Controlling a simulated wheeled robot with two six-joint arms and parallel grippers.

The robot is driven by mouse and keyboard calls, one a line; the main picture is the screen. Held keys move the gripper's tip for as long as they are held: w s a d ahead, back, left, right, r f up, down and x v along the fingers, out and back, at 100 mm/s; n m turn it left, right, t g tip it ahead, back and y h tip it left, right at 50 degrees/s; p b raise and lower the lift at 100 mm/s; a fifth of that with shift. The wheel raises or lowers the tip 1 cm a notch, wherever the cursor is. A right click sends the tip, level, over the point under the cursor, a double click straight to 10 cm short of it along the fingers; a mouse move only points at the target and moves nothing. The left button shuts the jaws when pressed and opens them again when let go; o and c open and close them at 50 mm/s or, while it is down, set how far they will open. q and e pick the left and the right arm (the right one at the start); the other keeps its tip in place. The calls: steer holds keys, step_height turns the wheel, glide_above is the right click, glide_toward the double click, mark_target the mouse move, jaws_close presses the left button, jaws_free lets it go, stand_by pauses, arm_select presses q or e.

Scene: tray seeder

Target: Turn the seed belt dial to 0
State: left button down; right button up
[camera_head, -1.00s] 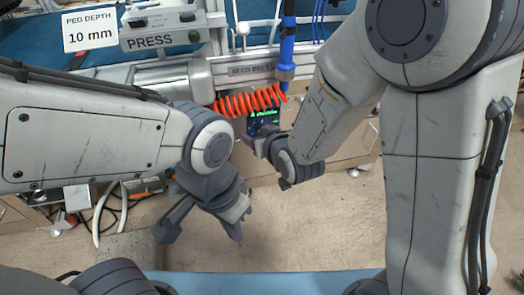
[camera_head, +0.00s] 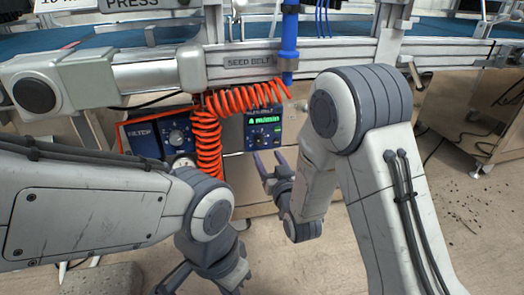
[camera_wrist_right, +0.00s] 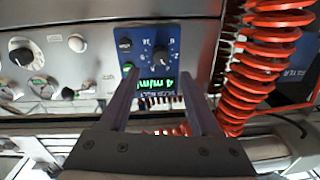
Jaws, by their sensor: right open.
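The seed belt control box (camera_head: 264,128) is blue, with a lit green display and a small dark dial (camera_head: 258,140) below it, under the "SEED BELT" label (camera_head: 250,61). My right gripper (camera_head: 271,163) is open, just below the box in the head view. In the right wrist view the box appears upside down. There the dial (camera_wrist_right: 160,55) lies just beyond the two open fingertips (camera_wrist_right: 159,74), with nothing between them. Where the dial points is too small to read. My left gripper (camera_head: 205,280) is low, away from the box, fingers apart and empty.
An orange coiled hose (camera_head: 207,140) hangs close left of the box. A second blue panel (camera_head: 160,142) with a knob is left of it. A blue vertical tube (camera_head: 289,45) comes down above. A metal panel with knobs and gauges (camera_wrist_right: 60,55) shows in the wrist view.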

mark_target(260, 142)
steer(key=b+x, duration=0.1)
steer(key=x, duration=0.5)
steer(key=shift+w+b, duration=0.25)
steer(key=shift+b, duration=0.15)
steer(key=shift+c, duration=0.3)
jaws_close()
